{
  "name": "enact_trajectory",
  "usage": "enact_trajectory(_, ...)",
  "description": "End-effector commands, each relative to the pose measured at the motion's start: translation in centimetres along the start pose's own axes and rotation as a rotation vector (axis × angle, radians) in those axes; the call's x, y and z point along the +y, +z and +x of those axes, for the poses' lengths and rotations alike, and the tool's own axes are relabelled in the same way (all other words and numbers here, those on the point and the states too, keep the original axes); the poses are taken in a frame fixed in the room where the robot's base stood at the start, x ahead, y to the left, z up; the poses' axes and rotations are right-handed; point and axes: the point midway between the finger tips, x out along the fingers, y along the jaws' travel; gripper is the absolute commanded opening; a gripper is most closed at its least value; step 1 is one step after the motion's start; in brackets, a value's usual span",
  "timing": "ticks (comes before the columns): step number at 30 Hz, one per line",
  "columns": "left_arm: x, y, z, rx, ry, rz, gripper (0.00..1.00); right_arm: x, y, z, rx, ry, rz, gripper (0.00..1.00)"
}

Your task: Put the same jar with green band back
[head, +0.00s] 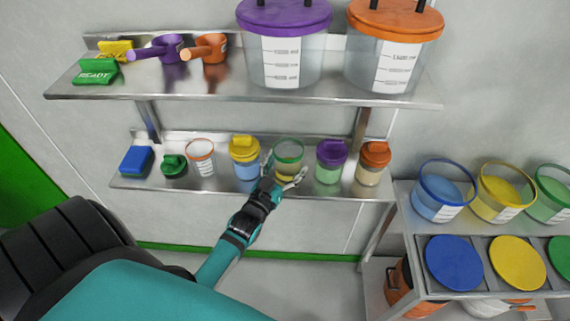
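The jar with green band (289,149) is a clear, lidless jar with a green rim and yellowish contents. It is at the middle of the lower wall shelf (222,184) in the head view, upright, between a yellow-lidded jar and a purple-lidded jar. My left gripper (286,174) is at this jar from the front, with a finger toward each side of it. I cannot tell whether the fingers touch the jar. The gripper hides the jar's lower part, so its contact with the shelf is unclear. My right gripper is not in view.
The yellow-lidded jar (245,154) and purple-lidded jar (330,160) stand close on either side. An orange-lidded jar (373,162) is farther right. An orange-rimmed cup (201,156), green lid (173,165) and blue block (136,161) are at left. The upper shelf (180,88) overhangs.

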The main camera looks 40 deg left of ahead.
Motion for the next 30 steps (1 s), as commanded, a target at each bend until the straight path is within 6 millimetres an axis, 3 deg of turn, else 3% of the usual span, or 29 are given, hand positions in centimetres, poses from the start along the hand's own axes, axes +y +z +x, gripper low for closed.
enact_trajectory(5, 0.0, 0.0, -1.0, -0.002, 0.0, 0.0, 0.81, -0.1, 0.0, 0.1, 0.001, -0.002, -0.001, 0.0)
enact_trajectory(15, 0.0, 0.1, -8.0, -0.002, 0.0, 0.0, 0.81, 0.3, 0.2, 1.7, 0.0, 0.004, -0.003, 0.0)
enact_trajectory(21, 0.0, 0.0, -11.0, -0.002, 0.0, 0.0, 0.81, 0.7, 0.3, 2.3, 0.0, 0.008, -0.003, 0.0)
enact_trajectory(30, 0.0, -0.3, -12.0, 0.0, 0.0, 0.0, 0.81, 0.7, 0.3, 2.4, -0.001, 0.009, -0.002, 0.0)
